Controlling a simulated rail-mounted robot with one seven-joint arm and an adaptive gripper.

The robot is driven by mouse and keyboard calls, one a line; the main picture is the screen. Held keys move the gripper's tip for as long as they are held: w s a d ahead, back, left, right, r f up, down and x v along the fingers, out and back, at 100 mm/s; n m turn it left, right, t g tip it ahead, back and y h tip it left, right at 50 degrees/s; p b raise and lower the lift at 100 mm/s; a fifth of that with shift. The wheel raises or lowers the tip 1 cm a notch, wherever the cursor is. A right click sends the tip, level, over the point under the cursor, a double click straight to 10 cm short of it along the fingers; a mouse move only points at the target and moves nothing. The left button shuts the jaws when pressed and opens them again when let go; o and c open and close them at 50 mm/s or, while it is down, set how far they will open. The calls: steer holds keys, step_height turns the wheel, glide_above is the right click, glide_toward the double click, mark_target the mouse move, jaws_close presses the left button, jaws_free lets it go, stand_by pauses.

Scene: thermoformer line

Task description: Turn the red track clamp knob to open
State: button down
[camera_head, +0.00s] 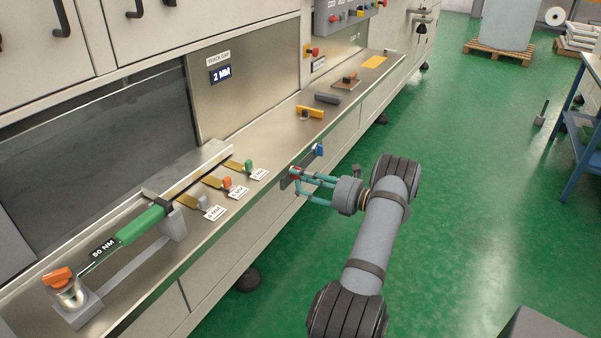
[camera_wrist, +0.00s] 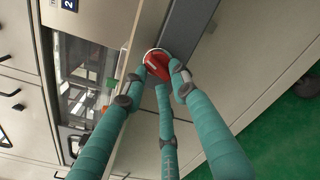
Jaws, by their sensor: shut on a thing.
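The red track clamp knob (camera_wrist: 158,66) sits on a dark bar or plate on the front edge of the machine ledge. In the wrist view it lies between my fingertips, with a pale rim around its base. My gripper (camera_wrist: 163,76) has teal jointed fingers and is shut on the knob. In the head view my gripper (camera_head: 298,176) reaches the ledge edge from the right, and only a little red shows of the knob (camera_head: 295,171) behind the fingers. A blue knob (camera_head: 319,149) is on the same dark plate, farther along.
A green-handled torque tool (camera_head: 142,226), marked 50 NM, lies on the ledge at left. Several tagged gauge pieces with coloured knobs (camera_head: 227,183) lie near it. A yellow-handled piece (camera_head: 309,111) and a grey block (camera_head: 328,98) lie beyond.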

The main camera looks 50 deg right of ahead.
steer(key=shift+d+r+m+t, duration=0.35)
steer(key=shift+d+r, duration=0.25)
steer(key=shift+r, duration=0.35)
steer(key=shift+r+m+h+p, duration=0.25)
steer(key=shift+m+h+p, duration=0.05)
steer(key=shift+m+p, duration=0.45)
steer(key=c, duration=1.8)
jaws_free()
steer(key=shift+f, duration=0.15)
steer(key=shift+c, duration=0.2)
steer(key=o, duration=0.6)
steer(key=shift+a+f, duration=0.15)
steer(key=shift+f, duration=0.15)
steer(key=shift+o, duration=0.2)
steer(key=s+d, duration=0.2)
steer(key=s, duration=1)
steer(key=shift+c, duration=0.3)
